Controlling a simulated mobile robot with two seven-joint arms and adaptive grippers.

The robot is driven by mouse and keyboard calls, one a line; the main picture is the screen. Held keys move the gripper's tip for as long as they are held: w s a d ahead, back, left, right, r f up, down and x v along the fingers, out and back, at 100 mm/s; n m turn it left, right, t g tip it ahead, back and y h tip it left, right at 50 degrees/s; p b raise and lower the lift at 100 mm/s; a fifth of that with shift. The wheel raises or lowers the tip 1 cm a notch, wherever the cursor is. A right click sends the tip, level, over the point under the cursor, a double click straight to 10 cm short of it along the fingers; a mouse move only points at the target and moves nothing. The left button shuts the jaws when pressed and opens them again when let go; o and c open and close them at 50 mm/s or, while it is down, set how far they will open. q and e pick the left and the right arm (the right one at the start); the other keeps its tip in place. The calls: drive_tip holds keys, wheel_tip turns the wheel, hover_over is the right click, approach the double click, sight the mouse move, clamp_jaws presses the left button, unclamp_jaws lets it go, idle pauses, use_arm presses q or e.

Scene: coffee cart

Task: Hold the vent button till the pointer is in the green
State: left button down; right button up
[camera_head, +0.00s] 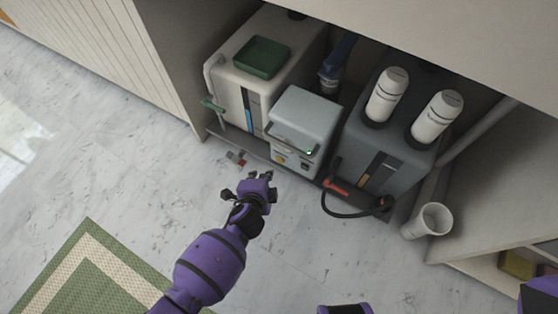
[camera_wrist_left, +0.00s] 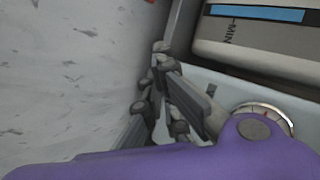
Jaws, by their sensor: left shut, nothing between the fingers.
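A light grey pump box (camera_head: 305,118) sits between two tanks under the counter. Its front carries small round fittings (camera_head: 280,158) and a small green spot (camera_head: 310,152); I cannot tell which of these is the vent button. My left gripper (camera_head: 262,176) is shut and empty, just in front of the box's lower front, apart from it as far as I can see. In the left wrist view the closed fingers (camera_wrist_left: 164,68) point away from me.
A white tank (camera_head: 225,85) with a green tray (camera_head: 262,57) stands left. A dark grey tank (camera_head: 375,150) with two white cylinders stands right. A black hose with a red handle (camera_head: 336,186) and a white cup (camera_head: 434,218) are near the right.

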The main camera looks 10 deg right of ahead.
sight(280, 160)
use_arm(q)
drive_tip(key=shift+w+d, duration=0.7)
drive_tip(key=shift+w, duration=0.2)
idle(0.7)
drive_tip(key=shift+w+d, duration=0.2)
drive_tip(key=shift+w, duration=0.15)
drive_tip(key=shift+w+d, duration=0.35)
drive_tip(key=shift+w, duration=0.05)
idle(2.1)
drive_tip(key=shift+s+a, duration=0.1)
drive_tip(key=shift+s, duration=0.05)
idle(0.7)
drive_tip(key=shift+s+a+p, duration=0.4)
drive_tip(key=shift+s+a, duration=0.05)
drive_tip(key=shift+s, duration=0.15)
